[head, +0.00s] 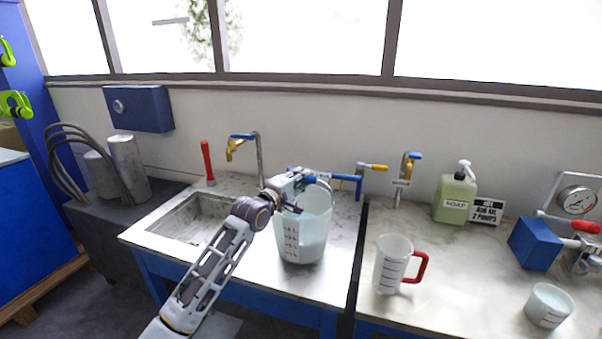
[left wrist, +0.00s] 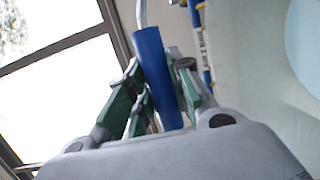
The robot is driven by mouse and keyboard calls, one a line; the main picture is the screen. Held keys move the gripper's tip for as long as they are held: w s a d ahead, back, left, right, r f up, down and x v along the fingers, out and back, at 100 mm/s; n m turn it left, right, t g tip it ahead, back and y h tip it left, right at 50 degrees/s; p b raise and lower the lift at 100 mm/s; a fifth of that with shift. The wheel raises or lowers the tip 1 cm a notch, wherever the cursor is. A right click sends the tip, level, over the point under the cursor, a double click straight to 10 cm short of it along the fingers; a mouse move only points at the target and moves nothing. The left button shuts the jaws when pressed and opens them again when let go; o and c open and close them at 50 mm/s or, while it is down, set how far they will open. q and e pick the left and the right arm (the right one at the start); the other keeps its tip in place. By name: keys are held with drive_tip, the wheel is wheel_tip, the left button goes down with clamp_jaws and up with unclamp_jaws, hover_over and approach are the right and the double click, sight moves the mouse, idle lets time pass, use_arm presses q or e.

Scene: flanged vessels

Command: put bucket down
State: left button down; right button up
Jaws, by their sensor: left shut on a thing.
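The bucket (head: 305,230) is a clear, graduated vessel with pale liquid in it, upright over the steel counter just right of the sink. Whether its base touches the counter I cannot tell. My left gripper (head: 292,186) is at the bucket's upper rim on its left side. In the left wrist view, the green fingers of this gripper (left wrist: 158,88) are shut around a blue cylindrical grip (left wrist: 153,62) with a metal wire coming out of it, the bucket's handle. The bucket's pale wall (left wrist: 250,55) fills the right of that view. My right gripper is not in view.
The sink basin (head: 196,219) lies left of the bucket. A jug with a red handle (head: 392,264) stands on the right counter, with a soap bottle (head: 455,197), a blue block (head: 534,243) and a small cup (head: 548,306). Blue and yellow taps (head: 372,167) are behind the bucket.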

use_arm(q)
drive_tip(key=shift+f, duration=0.45)
drive_tip(key=c, duration=1.7)
unclamp_jaws()
drive_tip(key=shift+f, duration=0.55)
drive_tip(key=o, duration=0.4)
drive_tip(key=shift+s+r, duration=0.1)
drive_tip(key=shift+s, duration=0.1)
drive_tip(key=shift+w, duration=0.1)
